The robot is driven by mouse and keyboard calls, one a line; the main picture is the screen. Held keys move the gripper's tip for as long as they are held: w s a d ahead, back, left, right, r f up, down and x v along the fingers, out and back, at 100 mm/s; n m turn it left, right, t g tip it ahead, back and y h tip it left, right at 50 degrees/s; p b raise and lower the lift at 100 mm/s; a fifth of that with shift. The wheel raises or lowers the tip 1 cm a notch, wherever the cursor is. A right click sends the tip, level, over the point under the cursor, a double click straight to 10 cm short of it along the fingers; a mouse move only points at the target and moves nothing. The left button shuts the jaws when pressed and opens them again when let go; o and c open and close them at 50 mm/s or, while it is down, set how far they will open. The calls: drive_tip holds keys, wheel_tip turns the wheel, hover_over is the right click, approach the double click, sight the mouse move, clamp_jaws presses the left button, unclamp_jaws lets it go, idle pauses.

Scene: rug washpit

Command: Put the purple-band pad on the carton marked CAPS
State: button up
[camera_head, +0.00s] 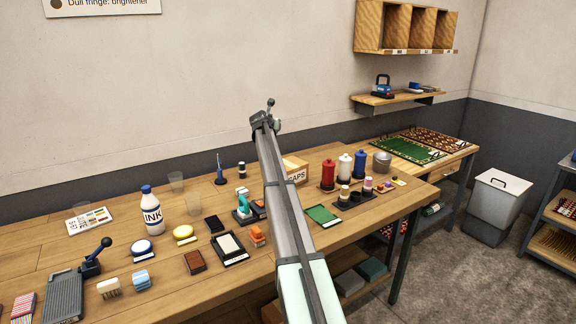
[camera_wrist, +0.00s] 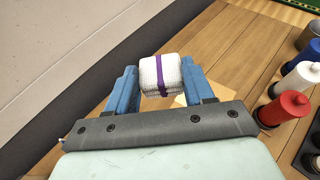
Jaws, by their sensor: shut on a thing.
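The purple-band pad (camera_wrist: 161,75) is a white, textured block with a purple strip around its middle. My gripper (camera_wrist: 162,84) is shut on it in the wrist view, with a blue finger on each side. The carton marked CAPS (camera_head: 294,164) is a tan box on the workbench in the head view, its left part hidden behind my arm. In the wrist view a pale tan patch below the pad, perhaps the carton (camera_wrist: 181,100), shows between the fingers. In the head view my gripper and the pad cannot be made out.
Red (camera_head: 328,174), white and blue bottles stand right of the carton.

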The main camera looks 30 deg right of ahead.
drive_tip(key=s+d, duration=0.3)
drive_tip(key=d, duration=0.3)
hover_over(287, 166)
wheel_tip(287, 166, down, 4)
drive_tip(key=shift+m+g, duration=0.3)
drive_tip(key=shift+w+d+f, duration=0.1)
drive_tip(key=shift+f, duration=2.65)
drive_tip(key=shift+w+d+f, duration=0.1)
drive_tip(key=shift+f, duration=2.65)
drive_tip(key=shift+f, duration=0.1)
drive_tip(key=o, duration=1)
drive_tip(key=shift+a, duration=0.1)
drive_tip(key=v, duration=1.2)
drive_tip(key=shift+a, duration=0.1)
